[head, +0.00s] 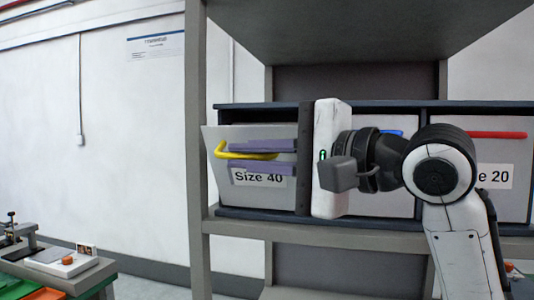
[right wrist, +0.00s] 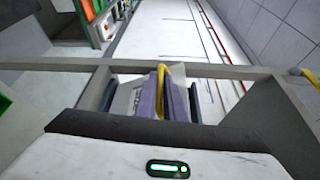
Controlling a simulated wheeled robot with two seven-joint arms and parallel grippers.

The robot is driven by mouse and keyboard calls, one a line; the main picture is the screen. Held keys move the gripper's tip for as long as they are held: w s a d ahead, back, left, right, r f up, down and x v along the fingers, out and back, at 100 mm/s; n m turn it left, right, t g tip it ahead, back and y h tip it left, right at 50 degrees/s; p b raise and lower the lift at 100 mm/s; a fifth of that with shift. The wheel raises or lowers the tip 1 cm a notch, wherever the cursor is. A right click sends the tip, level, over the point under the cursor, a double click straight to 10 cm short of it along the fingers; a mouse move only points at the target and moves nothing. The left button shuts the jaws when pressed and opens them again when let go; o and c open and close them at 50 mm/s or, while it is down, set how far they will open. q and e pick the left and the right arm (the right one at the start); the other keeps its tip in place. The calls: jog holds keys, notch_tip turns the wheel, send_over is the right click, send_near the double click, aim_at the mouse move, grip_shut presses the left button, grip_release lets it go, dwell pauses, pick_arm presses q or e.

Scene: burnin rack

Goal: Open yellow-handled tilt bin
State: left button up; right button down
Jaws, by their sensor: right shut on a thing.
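The yellow handle (head: 223,154) is on the light grey front of the left bin (head: 220,190), which is labelled "Size 40". The bin front leans out at the top, and a dark gap shows above its upper edge. My right gripper (head: 240,157) reaches in from the right, its two purple-grey fingers shut on the yellow handle. In the right wrist view the handle (right wrist: 163,78) shows between the fingers (right wrist: 167,104). Part of the bin front is hidden behind the white gripper body. My left gripper is not in view.
The bins sit in a dark-framed rack on a grey shelf (head: 300,234), with a shelf post (head: 196,150) left of them. A blue-handled bin (head: 400,205), partly hidden by my arm, and a red-handled bin (head: 500,205) stand to the right. A workbench (head: 100,275) is at lower left.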

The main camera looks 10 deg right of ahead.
jog(key=shift+s+a+f+n+t+y+b, duration=0.15)
jog(key=shift+s+a+f+n+b, duration=0.1)
jog(key=shift+s+f+n+b, duration=0.25)
jog(key=shift+s+a+f+n+t+y+b, duration=0.2)
jog(key=shift+s+f+n+b, duration=0.1)
jog(key=shift+s+f+n, duration=0.25)
jog(key=shift+w+f, duration=0.1)
jog(key=c, duration=2.2)
grip_release()
jog(key=shift+o, duration=0.2)
jog(key=v, duration=1)
jog(key=shift+b, duration=0.4)
jog(key=shift+d, duration=0.15)
